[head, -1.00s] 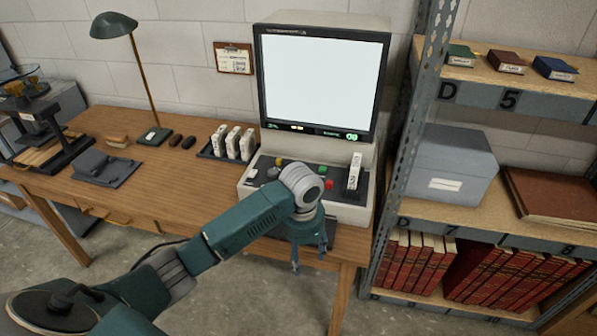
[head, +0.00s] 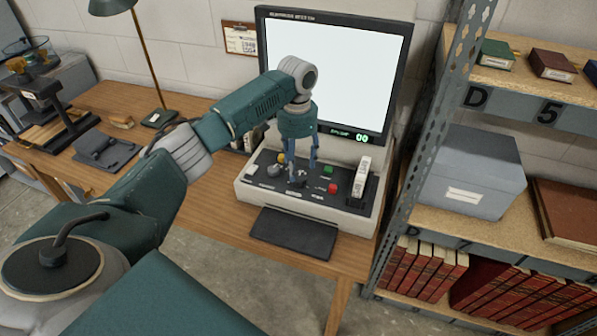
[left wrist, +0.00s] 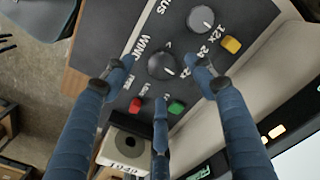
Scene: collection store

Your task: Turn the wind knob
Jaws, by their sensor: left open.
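The wind knob (left wrist: 162,65) is a round black knob with a pale pointer mark, beside a "WIND" label in the left wrist view. In the head view it is mostly hidden behind my fingers. My left gripper (head: 300,175) is open and points down over the control panel of the reader (head: 377,211). In the left wrist view the fingers of this gripper (left wrist: 162,80) are spread around the knob, with gaps between them and it. I cannot tell the exact height of the fingertips above the panel. My right gripper is not in view.
A grey knob (left wrist: 201,19), yellow button (left wrist: 230,45), red button (left wrist: 135,105) and green button (left wrist: 177,107) surround it closely. The lit screen (head: 350,75) rises behind; a metal shelf post (head: 432,130) is right.

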